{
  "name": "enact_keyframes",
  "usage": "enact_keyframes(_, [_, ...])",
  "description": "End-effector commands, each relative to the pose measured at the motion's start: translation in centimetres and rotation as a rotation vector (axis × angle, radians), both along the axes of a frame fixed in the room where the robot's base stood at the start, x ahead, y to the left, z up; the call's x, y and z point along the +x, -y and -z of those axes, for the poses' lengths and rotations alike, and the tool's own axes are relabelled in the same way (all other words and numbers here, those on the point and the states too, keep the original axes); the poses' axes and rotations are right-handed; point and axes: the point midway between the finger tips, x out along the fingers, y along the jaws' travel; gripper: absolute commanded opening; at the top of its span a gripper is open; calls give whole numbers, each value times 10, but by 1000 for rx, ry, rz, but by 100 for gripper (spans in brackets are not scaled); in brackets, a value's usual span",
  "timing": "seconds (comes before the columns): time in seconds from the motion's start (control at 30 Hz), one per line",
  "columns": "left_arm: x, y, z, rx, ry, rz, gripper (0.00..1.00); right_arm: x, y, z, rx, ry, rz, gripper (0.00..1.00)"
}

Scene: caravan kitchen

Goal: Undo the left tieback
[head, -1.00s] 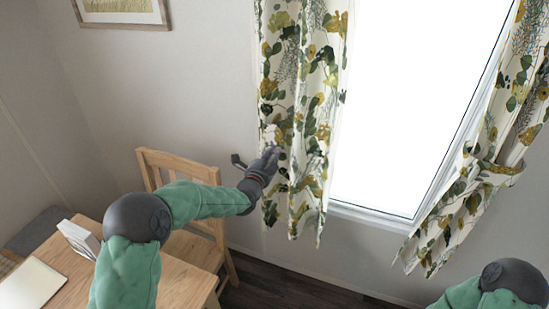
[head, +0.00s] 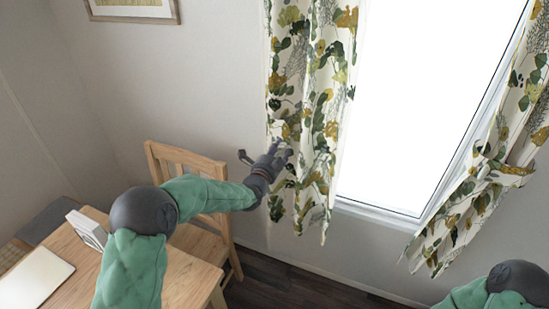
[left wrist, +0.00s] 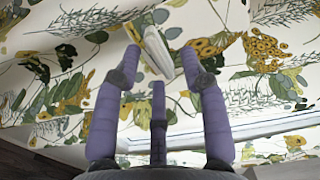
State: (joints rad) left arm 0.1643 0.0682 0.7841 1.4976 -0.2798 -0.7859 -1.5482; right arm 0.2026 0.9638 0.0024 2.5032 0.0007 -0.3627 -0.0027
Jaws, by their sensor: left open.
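The left curtain (head: 305,90), cream with green and yellow leaves, hangs loose and fairly straight at the window's left side. I see no band gathered around it. My left gripper (head: 284,152) is open at the curtain's left edge. In the left wrist view its spread fingers (left wrist: 157,75) face the leafy cloth. A short pale strip (left wrist: 158,52), perhaps the left tieback, shows between the fingertips; I cannot tell whether they touch it. A dark wall hook (head: 244,157) sits just left of the gripper. My right gripper is out of view.
The right curtain (head: 470,205) is gathered by its band (head: 514,169). A wooden chair (head: 190,160) and table (head: 185,280) stand below my left arm, with a white holder (head: 87,230) on the table. Dark floor (head: 300,288) is open under the window.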

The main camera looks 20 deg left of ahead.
Motion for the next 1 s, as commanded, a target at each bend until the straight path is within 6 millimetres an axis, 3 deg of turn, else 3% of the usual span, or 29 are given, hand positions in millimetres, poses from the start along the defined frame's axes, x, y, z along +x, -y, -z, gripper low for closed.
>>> enact_keyframes(0.7, [-103,-4,1,0,-2,-1,42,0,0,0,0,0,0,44])
enact_keyframes(1.0, [-118,-4,1,0,-2,0,42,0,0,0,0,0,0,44])
